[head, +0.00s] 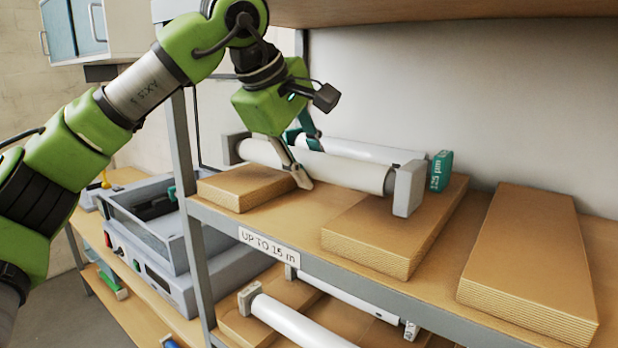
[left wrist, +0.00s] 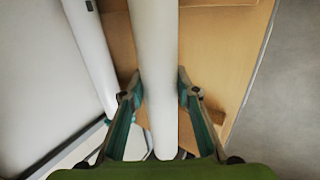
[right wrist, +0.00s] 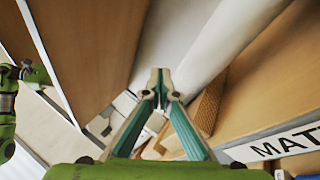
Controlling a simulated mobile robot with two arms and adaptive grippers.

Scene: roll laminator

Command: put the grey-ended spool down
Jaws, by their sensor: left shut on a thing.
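The grey-ended spool is a white roll (head: 350,172) with a grey square block at each end (head: 408,188). It lies lengthwise above two wooden blocks on the upper shelf, a left block (head: 240,190) and a middle block (head: 375,242). I cannot tell whether its ends touch them. My left gripper (head: 302,163) is shut around the roll left of its middle; the left wrist view shows the roll (left wrist: 155,60) between both fingers (left wrist: 158,88). My right gripper (right wrist: 160,78) shows only in its own wrist view, with its fingertips together and nothing visible between them.
A second white roll with a teal end (head: 441,171) marked 125 µm lies just behind. Another wooden block (head: 532,255) to the right is bare. A shelf upright (head: 187,190) stands at left, with a grey machine (head: 150,235) beyond it. More rolls (head: 295,322) lie below.

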